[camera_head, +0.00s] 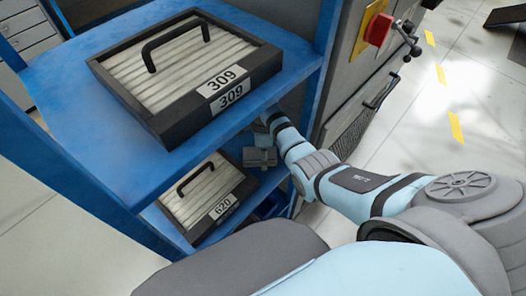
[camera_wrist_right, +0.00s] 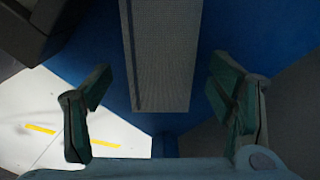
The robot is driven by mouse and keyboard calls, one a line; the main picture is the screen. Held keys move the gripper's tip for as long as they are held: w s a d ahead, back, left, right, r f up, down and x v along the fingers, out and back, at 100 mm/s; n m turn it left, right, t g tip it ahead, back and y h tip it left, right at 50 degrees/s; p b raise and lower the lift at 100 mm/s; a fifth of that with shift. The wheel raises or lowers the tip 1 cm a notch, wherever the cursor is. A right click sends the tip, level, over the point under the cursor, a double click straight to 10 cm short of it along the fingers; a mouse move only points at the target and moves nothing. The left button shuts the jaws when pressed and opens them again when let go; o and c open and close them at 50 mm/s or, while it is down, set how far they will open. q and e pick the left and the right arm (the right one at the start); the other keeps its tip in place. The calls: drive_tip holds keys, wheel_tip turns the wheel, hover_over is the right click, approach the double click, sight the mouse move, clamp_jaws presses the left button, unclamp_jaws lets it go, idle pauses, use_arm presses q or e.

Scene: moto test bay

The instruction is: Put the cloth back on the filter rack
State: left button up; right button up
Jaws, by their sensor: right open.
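The blue filter rack (camera_head: 70,75) stands at the left. My right arm reaches to its lower level, and my right gripper (camera_head: 261,158) is small and partly shaded there, beside the filter marked 620. In the right wrist view, my right gripper (camera_wrist_right: 164,108) is open, its two teal fingers wide apart. My left gripper is not in view.
A black-framed filter marked 309 (camera_head: 190,65) sits on the top shelf. Filter 620 (camera_head: 207,197) sits on the lower shelf. A grey cabinet (camera_head: 345,85) with a red switch (camera_head: 378,30) and a dark mesh piece (camera_head: 353,125) on a bar stands right of the rack. Open floor lies beyond.

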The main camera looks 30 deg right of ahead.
wheel_tip(320, 180, up, 7)
drive_tip(key=shift+f+p, duration=0.2)
drive_tip(key=shift+p, duration=0.85)
drive_tip(key=shift+r, duration=0.45)
drive_tip(key=shift+f, duration=0.1)
